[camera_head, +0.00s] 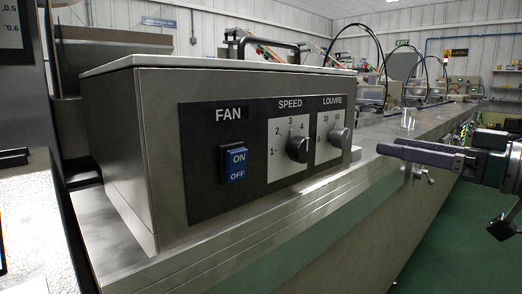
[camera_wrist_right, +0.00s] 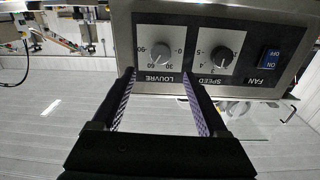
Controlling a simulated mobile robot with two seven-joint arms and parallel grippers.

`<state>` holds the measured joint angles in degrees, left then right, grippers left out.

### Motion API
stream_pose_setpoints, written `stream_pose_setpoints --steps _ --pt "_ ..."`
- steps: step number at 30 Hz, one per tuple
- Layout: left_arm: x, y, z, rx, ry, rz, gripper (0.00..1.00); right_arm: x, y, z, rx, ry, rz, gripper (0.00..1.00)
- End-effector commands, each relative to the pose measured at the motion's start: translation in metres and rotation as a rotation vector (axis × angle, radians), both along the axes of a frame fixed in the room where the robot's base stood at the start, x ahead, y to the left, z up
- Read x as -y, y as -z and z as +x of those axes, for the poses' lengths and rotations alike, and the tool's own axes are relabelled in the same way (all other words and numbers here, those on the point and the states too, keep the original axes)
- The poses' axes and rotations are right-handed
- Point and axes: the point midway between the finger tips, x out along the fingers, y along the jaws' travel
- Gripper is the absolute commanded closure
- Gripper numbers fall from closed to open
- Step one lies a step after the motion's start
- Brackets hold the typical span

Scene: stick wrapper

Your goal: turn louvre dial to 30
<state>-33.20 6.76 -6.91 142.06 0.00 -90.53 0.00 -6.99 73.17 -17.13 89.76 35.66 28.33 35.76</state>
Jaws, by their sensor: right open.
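The louvre dial (camera_head: 341,137) is a round grey knob at the right end of the black control panel (camera_head: 205,187), on a white scale plate. In the right wrist view, which shows the panel upside down, the louvre dial (camera_wrist_right: 160,52) sits between marks from 0 to 90. I cannot tell which mark it points to. My right gripper (camera_head: 388,147) is open and empty, to the right of the dial and apart from it. In the wrist view its two fingertips (camera_wrist_right: 158,73) lie either side of the dial's line. My left gripper is not in view.
The speed dial (camera_head: 298,149) is close left of the louvre dial, and the blue fan switch (camera_head: 233,164) is further left. The metal box (camera_head: 115,150) holding the panel stands on a long metal bench (camera_head: 240,235). Cables arch over the machinery behind. The green floor (camera_head: 450,240) is clear.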

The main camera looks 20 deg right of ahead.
Motion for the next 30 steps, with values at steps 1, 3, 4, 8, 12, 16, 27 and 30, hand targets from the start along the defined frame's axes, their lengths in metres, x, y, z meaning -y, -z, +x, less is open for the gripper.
stream_pose_setpoints --steps 1,3,4,8,12,16,27,30 --pt "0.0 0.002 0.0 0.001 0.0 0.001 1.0 -0.002 0.0 0.004 0.003 0.0 0.003 0.23" --pt "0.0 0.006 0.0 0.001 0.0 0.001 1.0 -0.004 0.0 0.01 0.005 -0.001 0.001 0.23" --pt "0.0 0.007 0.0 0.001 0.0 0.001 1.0 -0.005 0.0 0.012 0.006 0.0 0.001 0.23" --pt "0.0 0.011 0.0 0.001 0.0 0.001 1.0 -0.01 -0.001 0.025 0.004 0.001 0.003 0.23" --pt "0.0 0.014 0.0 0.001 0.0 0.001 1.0 -0.015 -0.001 0.039 0.005 0.001 0.002 0.23" --pt "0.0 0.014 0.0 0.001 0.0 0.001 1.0 -0.021 -0.001 0.053 0.003 0.001 0.002 0.23" --pt "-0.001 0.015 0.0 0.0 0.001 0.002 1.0 -0.033 0.0 0.084 0.0 0.001 0.001 0.23" --pt "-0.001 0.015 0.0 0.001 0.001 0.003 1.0 -0.034 0.0 0.087 -0.001 0.001 0.001 0.23"
